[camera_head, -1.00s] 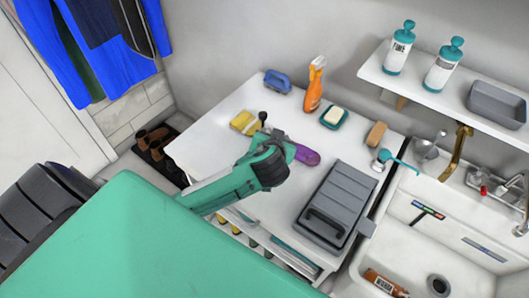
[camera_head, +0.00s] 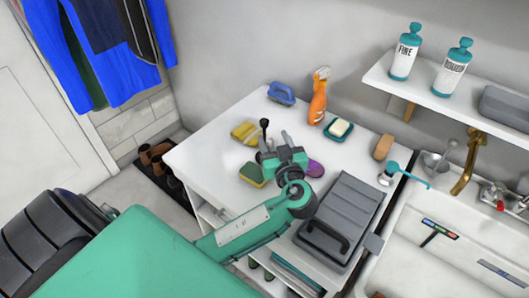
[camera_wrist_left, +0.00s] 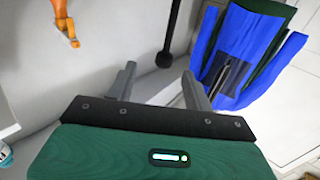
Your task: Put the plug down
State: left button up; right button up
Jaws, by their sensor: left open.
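My left gripper (camera_head: 277,146) is over the white worktop, fingers apart; in the left wrist view (camera_wrist_left: 158,74) nothing sits between its fingertips. A thin black upright piece with a round knob (camera_head: 264,123) stands just beside the fingers; it also shows in the left wrist view (camera_wrist_left: 165,60), beyond the fingers and apart from them. I cannot tell for certain that this is the plug. A purple object (camera_head: 314,168) lies right of the gripper, partly hidden by it. My right gripper is out of view.
The worktop (camera_head: 211,150) holds a yellow sponge (camera_head: 243,131), a green-yellow sponge (camera_head: 252,174), a blue brush (camera_head: 281,93), an orange spray bottle (camera_head: 317,98), a soap dish (camera_head: 338,130) and a grey case (camera_head: 340,216). The sink (camera_head: 450,250) is at the right.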

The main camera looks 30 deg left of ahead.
aim_at(266, 126)
pick_arm(q)
jog(key=shift+x, duration=1.05)
jog(key=p+x, duration=0.1)
jog(key=x, duration=0.1)
jog(key=p+x, duration=0.1)
jog(key=x, duration=0.1)
jog(key=shift+s+a+r, duration=0.25)
jog(key=shift+w+a+f, duration=0.15)
jog(key=shift+w+a, duration=0.2)
grip_shut()
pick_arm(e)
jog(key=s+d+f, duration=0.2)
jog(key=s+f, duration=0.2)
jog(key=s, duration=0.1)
